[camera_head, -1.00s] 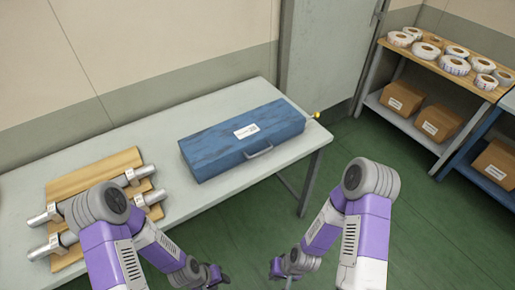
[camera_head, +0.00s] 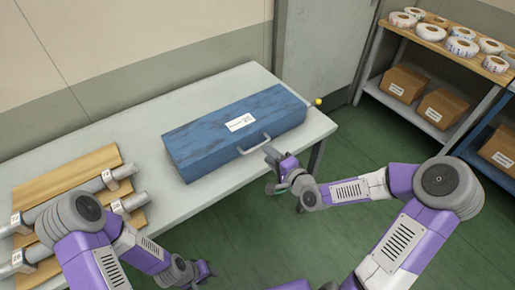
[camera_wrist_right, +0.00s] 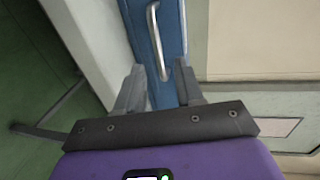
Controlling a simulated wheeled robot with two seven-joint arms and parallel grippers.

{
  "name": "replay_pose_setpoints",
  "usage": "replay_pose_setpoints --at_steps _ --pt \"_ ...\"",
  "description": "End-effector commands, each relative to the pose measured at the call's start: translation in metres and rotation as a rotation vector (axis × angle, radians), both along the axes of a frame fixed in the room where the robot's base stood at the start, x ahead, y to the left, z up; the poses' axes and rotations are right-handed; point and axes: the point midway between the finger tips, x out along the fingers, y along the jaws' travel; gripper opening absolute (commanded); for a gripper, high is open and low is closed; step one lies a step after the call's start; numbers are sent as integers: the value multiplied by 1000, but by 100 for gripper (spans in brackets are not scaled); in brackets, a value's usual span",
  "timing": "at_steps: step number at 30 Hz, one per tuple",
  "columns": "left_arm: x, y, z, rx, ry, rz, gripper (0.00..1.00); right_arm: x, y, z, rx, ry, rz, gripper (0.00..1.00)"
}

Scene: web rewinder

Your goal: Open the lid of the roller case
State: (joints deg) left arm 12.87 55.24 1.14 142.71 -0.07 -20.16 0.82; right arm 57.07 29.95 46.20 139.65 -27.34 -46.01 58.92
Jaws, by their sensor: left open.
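The blue roller case (camera_head: 235,125) lies shut on the grey table, with a white label on its lid. Its metal handle (camera_head: 254,146) is on the front side and also shows in the right wrist view (camera_wrist_right: 156,40). My right gripper (camera_head: 272,170) is open and empty just in front of the case, below and right of the handle. In the right wrist view its two fingers (camera_wrist_right: 160,70) are apart, with the handle ahead between them and not gripped. My left gripper (camera_head: 205,272) is open, low in front of the table, away from the case.
The grey table (camera_head: 160,202) has free room in front of the case. Metal rollers (camera_head: 75,190) lie on wooden boards (camera_head: 85,163) at its left. A shelf with label rolls (camera_head: 431,32) and cardboard boxes (camera_head: 404,84) stands at the right. A small yellow knob (camera_head: 318,101) is near the table's right end.

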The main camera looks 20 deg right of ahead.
Motion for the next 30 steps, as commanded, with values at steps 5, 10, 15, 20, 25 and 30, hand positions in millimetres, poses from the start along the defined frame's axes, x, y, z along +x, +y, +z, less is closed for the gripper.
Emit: replay_pose_setpoints --at_steps 5,10,15,20,25,30 --pt "0 0 -14 0 0 0 43 28 12 -9 1 -1 4 37" --pt "0 0 -20 0 0 0 43 47 19 -13 1 2 4 37" --pt "0 0 -21 0 0 0 43 55 21 -14 0 3 3 37" --pt "0 0 -21 0 0 0 43 55 21 -14 -1 4 3 37" --pt "0 0 -21 0 0 0 43 55 21 -14 -1 4 3 20" --pt "0 0 -21 0 0 0 43 55 21 -14 -1 4 3 0"
